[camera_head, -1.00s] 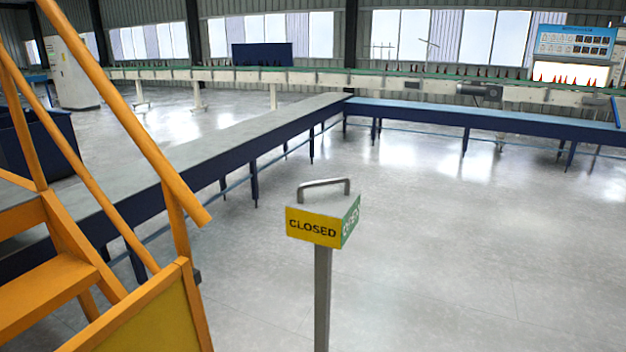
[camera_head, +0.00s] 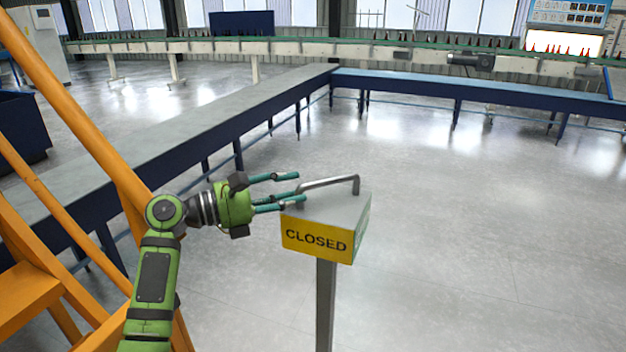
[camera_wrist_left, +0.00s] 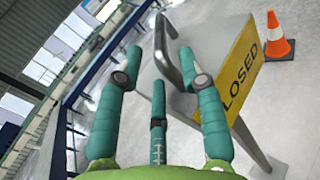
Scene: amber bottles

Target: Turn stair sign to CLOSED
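The stair sign (camera_head: 318,238) is a box on a grey post, with a bar handle (camera_head: 330,182) on its grey top. Its yellow CLOSED face is toward the head camera; a thin green side shows at the right. My left gripper (camera_head: 290,190) is at the left of the sign top, its teal fingers apart and pointing at the handle. In the left wrist view the handle (camera_wrist_left: 168,58) lies between the spread fingers near their tips, and the yellow CLOSED face (camera_wrist_left: 243,72) is at the right. Whether a finger touches the handle, I cannot tell. My right gripper is out of view.
Orange stairs with railings (camera_head: 85,130) stand close at the left, beside my left arm. A long conveyor (camera_head: 200,125) runs behind the sign. An orange cone (camera_wrist_left: 277,38) stands on the floor in the left wrist view. The floor right of the sign is clear.

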